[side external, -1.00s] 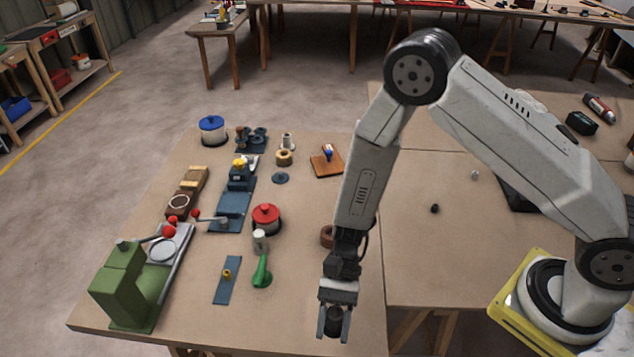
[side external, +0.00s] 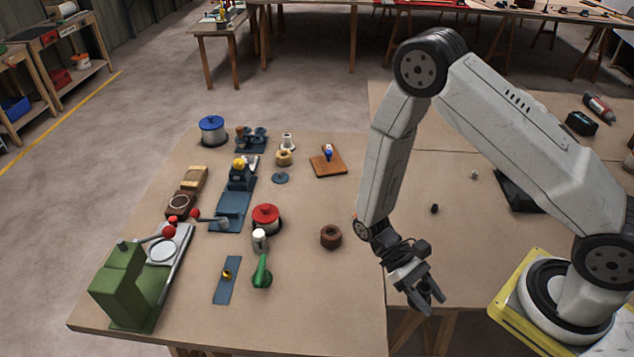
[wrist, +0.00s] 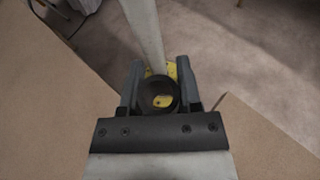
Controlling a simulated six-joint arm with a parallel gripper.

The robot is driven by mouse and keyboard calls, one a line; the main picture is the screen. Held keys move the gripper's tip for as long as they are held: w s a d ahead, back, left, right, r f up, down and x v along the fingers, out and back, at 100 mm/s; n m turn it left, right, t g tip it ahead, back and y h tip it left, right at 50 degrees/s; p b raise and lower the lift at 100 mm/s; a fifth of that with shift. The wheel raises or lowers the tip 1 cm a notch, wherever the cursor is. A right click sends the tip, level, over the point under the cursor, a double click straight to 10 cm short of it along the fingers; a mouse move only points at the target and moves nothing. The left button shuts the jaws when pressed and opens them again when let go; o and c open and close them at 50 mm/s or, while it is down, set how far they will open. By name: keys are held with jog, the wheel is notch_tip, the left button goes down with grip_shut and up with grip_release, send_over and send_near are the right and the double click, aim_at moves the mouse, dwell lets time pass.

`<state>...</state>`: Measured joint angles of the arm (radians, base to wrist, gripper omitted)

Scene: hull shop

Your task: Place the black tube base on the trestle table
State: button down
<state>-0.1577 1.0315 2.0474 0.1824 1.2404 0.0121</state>
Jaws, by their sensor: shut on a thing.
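My gripper (side external: 428,299) is shut on the black tube base, a dark round piece with a hole through it. The black tube base (wrist: 160,93) shows clearly between the two fingers in the wrist view. In the side view it is small and hard to make out between the fingers. The gripper is tilted to the lower right, over the front edge of the right-hand wooden table (side external: 455,260). The left-hand wooden table (side external: 320,300) is beside it. I cannot tell which top is the trestle table; trestle-like legs show below the front edge.
The left-hand table carries a green press (side external: 125,285), a red-lidded pot (side external: 265,218), a green-handled tool (side external: 262,272), a brown ring (side external: 331,237) and a blue-lidded pot (side external: 212,130). Its front right corner is bare. A small black piece (side external: 434,208) lies on the right-hand table.

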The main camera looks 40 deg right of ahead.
jog(key=d+n+t+h, duration=0.2)
jog(key=d+n+h, duration=0.55)
jog(key=d, duration=0.45)
jog(key=n+t+h, duration=0.5)
jog(key=n+t, duration=0.2)
send_over(450, 256)
jog(key=shift+d+r+m, duration=0.1)
jog(key=shift+r+m, duration=0.1)
jog(key=shift+m, duration=0.05)
jog(key=shift+f, duration=0.1)
jog(key=shift+f, duration=2.15)
jog(key=shift+f+g, duration=0.3)
jog(key=shift+f, duration=1.5)
jog(key=shift+f, duration=0.1)
